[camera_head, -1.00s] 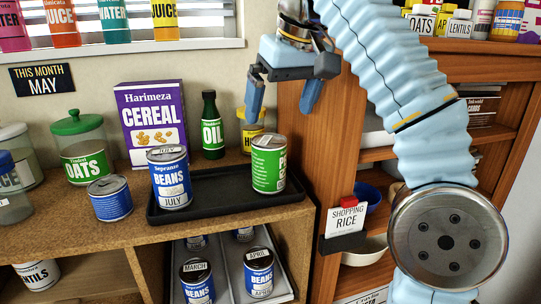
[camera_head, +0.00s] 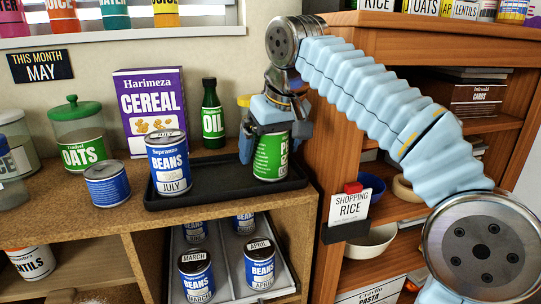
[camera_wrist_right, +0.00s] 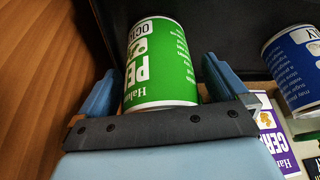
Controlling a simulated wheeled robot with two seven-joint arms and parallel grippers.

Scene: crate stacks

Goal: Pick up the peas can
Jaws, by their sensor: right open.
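The peas can (camera_head: 270,158) has a green and white label and stands upright at the right end of the black tray (camera_head: 222,190). My right gripper (camera_head: 269,128) is over the can from above, its fingers on either side of the can's upper part. In the right wrist view the peas can (camera_wrist_right: 161,65) sits between the two open fingers (camera_wrist_right: 165,85), with a gap showing at the sides. The can's top is hidden by the gripper in the head view. My left gripper is not in view.
A beans can (camera_head: 168,165) marked July stands at the tray's left end. A blue can (camera_head: 107,185), cereal box (camera_head: 150,105) and oil bottle (camera_head: 212,115) stand nearby. A wooden cabinet side (camera_head: 318,150) rises close on the right.

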